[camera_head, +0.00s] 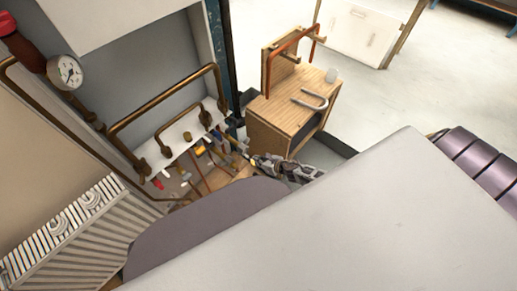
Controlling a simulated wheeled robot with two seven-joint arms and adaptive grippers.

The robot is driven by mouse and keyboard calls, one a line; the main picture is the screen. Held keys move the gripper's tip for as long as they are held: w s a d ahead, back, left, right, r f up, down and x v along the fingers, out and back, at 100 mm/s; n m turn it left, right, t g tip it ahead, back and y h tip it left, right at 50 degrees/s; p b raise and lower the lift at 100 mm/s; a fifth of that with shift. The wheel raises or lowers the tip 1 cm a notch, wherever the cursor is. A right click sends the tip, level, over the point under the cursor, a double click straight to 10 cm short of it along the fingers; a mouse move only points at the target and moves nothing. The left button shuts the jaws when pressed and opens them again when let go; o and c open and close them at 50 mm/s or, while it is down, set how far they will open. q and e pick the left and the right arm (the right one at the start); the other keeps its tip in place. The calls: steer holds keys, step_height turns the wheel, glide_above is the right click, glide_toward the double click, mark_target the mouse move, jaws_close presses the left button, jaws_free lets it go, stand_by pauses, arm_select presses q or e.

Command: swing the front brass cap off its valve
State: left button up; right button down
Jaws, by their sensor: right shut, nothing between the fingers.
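A row of small valves with coloured handles sits on the white manifold panel (178,137) inside the booth. A small brass-coloured piece (187,137) shows on the panel, and a yellow one (200,150) sits lower and nearer. They are too small to tell which is the front brass cap or whether it is on its valve. My right gripper (243,152) reaches in from the right, just right of the valves, shut and empty. Whether its fingertips touch a valve is unclear. My left gripper is not in view.
Copper pipes (166,96) run above the valves. A pressure gauge (68,72) hangs at the upper left, above a white radiator (75,235). Pale floor (420,90) lies clear beyond.

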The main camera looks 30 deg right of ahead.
steer(key=shift+s, duration=0.1)
stand_by(0.3)
steer(key=v, duration=1.1)
steer(key=shift+s+d+r, duration=0.15)
steer(key=shift+s+r, duration=0.1)
steer(key=shift+s, duration=0.05)
stand_by(0.4)
stand_by(0.6)
